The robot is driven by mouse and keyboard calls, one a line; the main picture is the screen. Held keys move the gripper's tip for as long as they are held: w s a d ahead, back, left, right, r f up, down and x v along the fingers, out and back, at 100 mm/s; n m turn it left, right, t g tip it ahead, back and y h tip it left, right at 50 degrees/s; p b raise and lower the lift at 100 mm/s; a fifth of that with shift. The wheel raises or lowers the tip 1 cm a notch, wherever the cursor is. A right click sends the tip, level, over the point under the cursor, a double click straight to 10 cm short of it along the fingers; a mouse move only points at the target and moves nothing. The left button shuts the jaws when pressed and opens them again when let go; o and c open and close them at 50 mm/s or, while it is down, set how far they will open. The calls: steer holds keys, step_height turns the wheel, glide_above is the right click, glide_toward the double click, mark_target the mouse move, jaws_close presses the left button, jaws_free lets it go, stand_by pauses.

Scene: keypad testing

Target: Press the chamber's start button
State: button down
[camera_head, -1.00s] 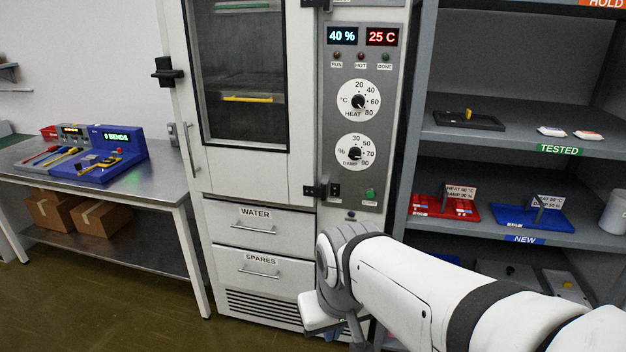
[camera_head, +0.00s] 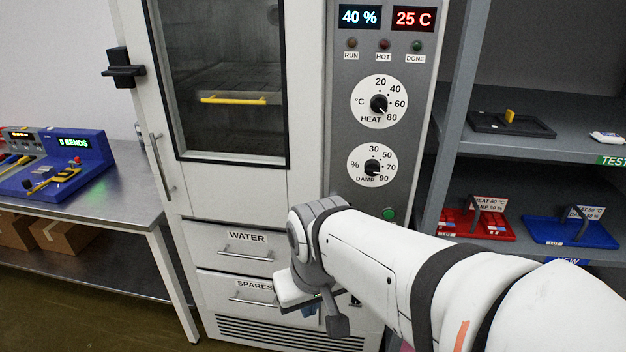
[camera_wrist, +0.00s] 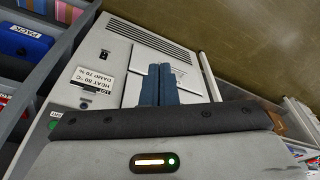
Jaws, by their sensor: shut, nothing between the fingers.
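The chamber (camera_head: 305,200) stands ahead with its glazed door shut. The start button (camera_head: 389,214) is a small green button low on its grey control panel, just above my arm; its label is hidden. The displays above read 40 % and 25 C. My gripper (camera_wrist: 160,70) has two blue fingers shut together, with nothing between them. They lie in front of the chamber's lower front in the wrist view. In the head view the gripper is mostly hidden by my wrist, low near the SPARES drawer (camera_head: 245,300), below the button and apart from it.
The HEAT dial (camera_head: 379,102) and DAMP dial (camera_head: 372,166) sit above the button. A shelf rack (camera_head: 455,120) stands close on the right, with red and blue trays. A metal table (camera_head: 120,185) with a blue device stands left. A HEAT/DAMP card (camera_wrist: 92,77) shows in the wrist view.

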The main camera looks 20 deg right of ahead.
steer(key=w+d+f+m+t, duration=0.1)
steer(key=w+m+t, duration=0.15)
steer(key=w, duration=0.45)
steer(key=w+d+f+m+t+h, duration=0.1)
steer(key=w+f+m+t, duration=0.15)
steer(key=w, duration=0.35)
steer(key=w+d+f+m+t, duration=0.1)
steer(key=w+d+m, duration=0.15)
steer(key=w, duration=0.45)
steer(key=w+d+f+m+t+h+p, duration=0.1)
steer(key=w+d+f+m+h, duration=0.2)
steer(key=w+d+m+h, duration=0.35)
steer(key=s+d+f+m+g+h, duration=0.1)
steer(key=s+d+m+g+h, duration=0.1)
steer(key=s+d+m+h, duration=0.2)
steer(key=s+d+f+m+g+h+p, duration=0.1)
steer(key=s+d+f+m+g+h, duration=0.1)
steer(key=s+d+h, duration=0.5)
steer(key=d+m+g, duration=0.1)
steer(key=d+m, duration=0.1)
steer(key=d, duration=0.2)
steer(key=shift+s+d+m, duration=0.25)
steer(key=shift+s+m, duration=0.1)
steer(key=shift+m, duration=0.05)
steer(key=shift+h, duration=0.25)
